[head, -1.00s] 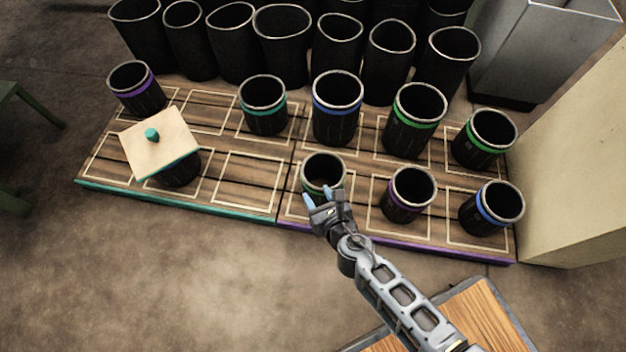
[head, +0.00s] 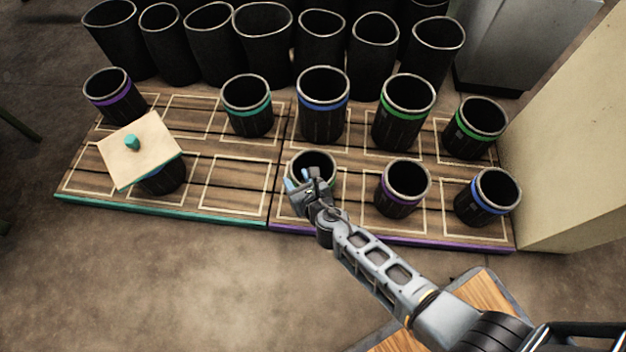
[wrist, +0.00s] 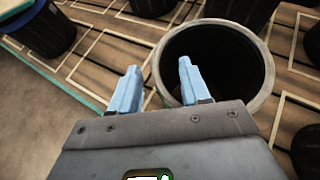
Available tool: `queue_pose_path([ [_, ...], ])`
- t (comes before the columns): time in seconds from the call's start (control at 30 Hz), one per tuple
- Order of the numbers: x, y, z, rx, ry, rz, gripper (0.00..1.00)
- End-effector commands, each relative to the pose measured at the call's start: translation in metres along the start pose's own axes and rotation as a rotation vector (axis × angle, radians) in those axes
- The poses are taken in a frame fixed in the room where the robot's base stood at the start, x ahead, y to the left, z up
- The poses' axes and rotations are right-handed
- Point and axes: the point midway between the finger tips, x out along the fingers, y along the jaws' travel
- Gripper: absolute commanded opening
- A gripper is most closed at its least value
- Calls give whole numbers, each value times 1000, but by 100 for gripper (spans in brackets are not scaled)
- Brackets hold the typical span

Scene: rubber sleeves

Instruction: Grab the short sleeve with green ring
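A short dark sleeve (head: 316,163) stands upright in the front row, left of the purple-ringed one. My gripper covers most of its side, so its ring colour is hard to read now; the earlier head frame hints at green. In the wrist view the sleeve's open mouth (wrist: 222,62) is close. My gripper (head: 299,180) is open at its near left side. In the wrist view my gripper's (wrist: 158,72) right finger overlaps the near left rim and the left finger is outside it. Contact cannot be told. Green-ringed sleeves stand behind, one taller (head: 404,112) and one shorter (head: 475,128).
Purple-ringed (head: 403,188) and blue-ringed (head: 488,197) sleeves stand to the right. A square lid (head: 140,155) rests on a sleeve at left. Tall black sleeves (head: 262,45) line the back. A beige block (head: 570,140) bounds the right.

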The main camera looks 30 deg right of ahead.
Motion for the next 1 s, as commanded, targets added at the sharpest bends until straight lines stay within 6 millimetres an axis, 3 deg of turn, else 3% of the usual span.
queue_pose_path([
  [0.47, 0, 0, -1, 0, 1, 1, 0],
  [1.0, -1, 2, -2, 1, 2, 3, 0],
])
